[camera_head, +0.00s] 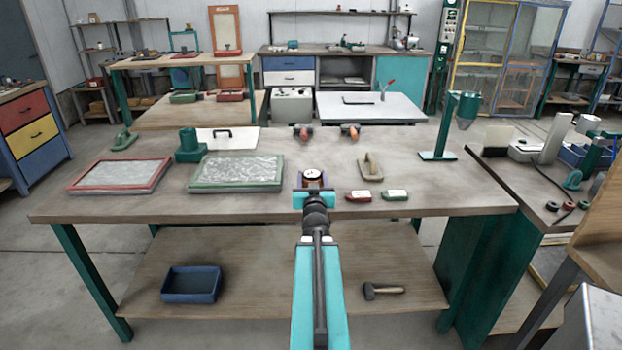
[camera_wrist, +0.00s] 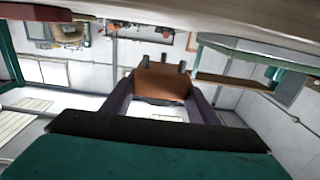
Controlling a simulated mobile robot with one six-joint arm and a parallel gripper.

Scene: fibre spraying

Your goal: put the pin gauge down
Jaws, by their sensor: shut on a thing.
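The pin gauge (camera_head: 312,174) has a round white dial face and is held at the end of my arm. My gripper (camera_head: 313,186) is shut on it over the front-middle part of the workbench (camera_head: 250,206). In the wrist view my gripper's dark fingers (camera_wrist: 161,98) stand on either side of a brown block (camera_wrist: 161,82), which is part of the gauge. The dial is not visible in the wrist view. Whether the gauge touches the bench top cannot be told.
Two framed fibre panels, red (camera_head: 120,175) and green (camera_head: 236,172), lie left of my gripper. A trowel-like tool (camera_head: 370,168) and a green stand (camera_head: 440,150) are farther right.

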